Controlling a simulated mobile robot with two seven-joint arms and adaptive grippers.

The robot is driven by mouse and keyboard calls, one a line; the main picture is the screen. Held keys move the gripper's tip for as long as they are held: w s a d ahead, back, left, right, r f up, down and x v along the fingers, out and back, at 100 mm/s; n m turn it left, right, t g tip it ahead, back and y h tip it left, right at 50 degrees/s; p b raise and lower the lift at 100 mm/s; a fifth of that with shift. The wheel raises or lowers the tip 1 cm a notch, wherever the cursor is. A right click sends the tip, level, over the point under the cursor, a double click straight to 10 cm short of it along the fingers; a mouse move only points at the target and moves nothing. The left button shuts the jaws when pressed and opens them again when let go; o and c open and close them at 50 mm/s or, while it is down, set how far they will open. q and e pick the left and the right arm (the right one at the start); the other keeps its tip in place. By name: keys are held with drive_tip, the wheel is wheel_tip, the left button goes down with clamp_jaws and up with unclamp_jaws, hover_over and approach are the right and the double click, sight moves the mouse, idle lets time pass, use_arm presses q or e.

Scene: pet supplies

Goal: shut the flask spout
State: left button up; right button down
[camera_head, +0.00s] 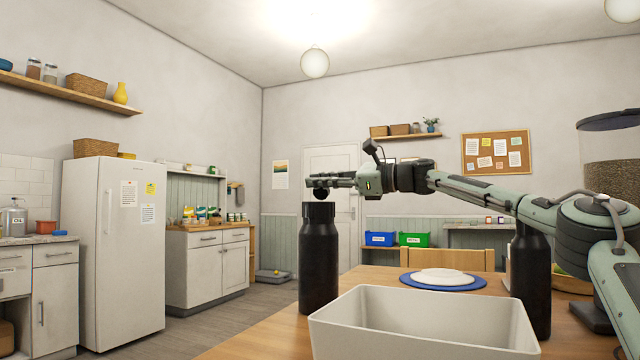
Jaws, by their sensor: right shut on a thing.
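A tall black flask (319,262) stands upright on the wooden table, left of the white bin. Its small dark spout (320,194) shows at the top, just under my right gripper. My right gripper (322,182) comes in from the right, lies level over the flask's top, and is shut on the spout. The fingers hide part of the spout, so its exact angle is hard to tell. My left gripper is not in view.
A white open bin (420,345) stands at the table's front. A second black bottle (531,280) stands at right, under my right arm. A white plate (442,276) lies on a blue mat (412,281) behind the bin. A chair back (448,258) rises beyond the table.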

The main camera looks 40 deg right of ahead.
drive_tip(key=c, duration=1.7)
unclamp_jaws()
drive_tip(key=shift+c, duration=0.2)
drive_tip(key=v, duration=1.2)
